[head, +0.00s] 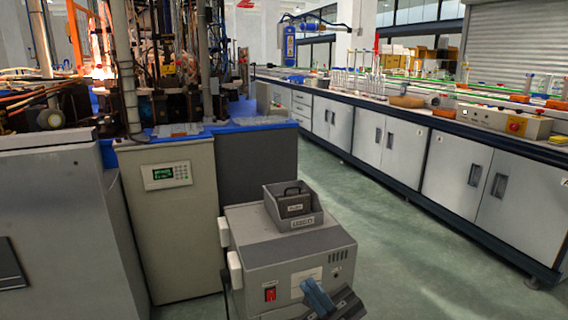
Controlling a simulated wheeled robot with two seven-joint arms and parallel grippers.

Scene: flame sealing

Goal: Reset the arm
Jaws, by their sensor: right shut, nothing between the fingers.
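My right gripper (328,297) shows at the bottom of the head view, dark with blue-grey fingers. Its fingers are together with nothing between them. It is in front of the lower right part of a grey box-shaped unit (245,255) with a red switch, and hides part of that unit's front. I cannot tell whether it touches the unit. My left gripper is not in view.
A small grey open bin (303,222) with a dark item in it sits on the unit. A beige cabinet with a display (168,175) and a flame machine (100,70) stand at left. A long bench (390,140) runs along the right. The green floor (420,260) between is clear.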

